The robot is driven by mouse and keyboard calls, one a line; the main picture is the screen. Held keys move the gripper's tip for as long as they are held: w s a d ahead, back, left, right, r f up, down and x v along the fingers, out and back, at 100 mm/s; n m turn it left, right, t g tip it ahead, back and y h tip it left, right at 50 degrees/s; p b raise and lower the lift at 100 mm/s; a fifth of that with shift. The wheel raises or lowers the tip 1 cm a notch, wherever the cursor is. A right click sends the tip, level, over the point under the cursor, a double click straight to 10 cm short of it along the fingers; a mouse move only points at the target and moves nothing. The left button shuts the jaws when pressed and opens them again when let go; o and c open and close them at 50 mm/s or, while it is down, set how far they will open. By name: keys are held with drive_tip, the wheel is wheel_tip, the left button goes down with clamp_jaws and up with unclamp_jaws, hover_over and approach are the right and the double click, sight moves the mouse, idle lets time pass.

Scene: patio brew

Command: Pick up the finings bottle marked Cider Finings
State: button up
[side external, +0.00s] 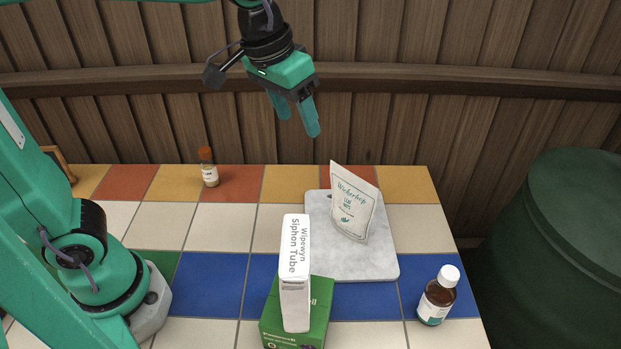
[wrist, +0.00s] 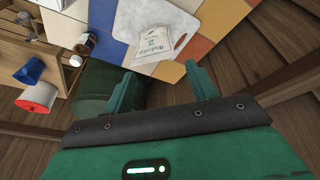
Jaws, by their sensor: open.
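Two bottles stand upright on the tiled top, and I cannot read either label for sure. A brown bottle with a white cap (side external: 437,297) is at the front right; it also shows at the upper left of the wrist view (wrist: 84,45). A smaller bottle with an orange-brown cap (side external: 208,168) stands at the back left. My gripper (side external: 298,124) is open and empty, high above the back edge of the top, apart from both bottles. In the wrist view its two fingers (wrist: 161,75) are spread with nothing between them.
A white pouch (side external: 352,203) stands on a grey marble board (side external: 377,265). A white Siphon Tube box (side external: 296,270) rests with a green box (side external: 320,305) at front centre. A dark green barrel (side external: 555,250) is at right. The wrist view shows a red-and-white spool (wrist: 38,96) and blue object (wrist: 30,70).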

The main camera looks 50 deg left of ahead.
drive_tip(key=w+d+f+g, duration=0.1)
drive_tip(key=w+d, duration=0.3)
drive_tip(key=d, duration=0.4)
drive_tip(key=m+g+y, duration=0.1)
drive_tip(key=g, duration=0.1)
hover_over(451, 273)
wheel_tip(451, 273, down, 11)
drive_tip(key=shift+d+r, duration=0.15)
drive_tip(key=shift+r, duration=0.05)
drive_tip(key=shift+a+f, duration=0.2)
drive_tip(key=shift+f, duration=3.7)
clamp_jaws()
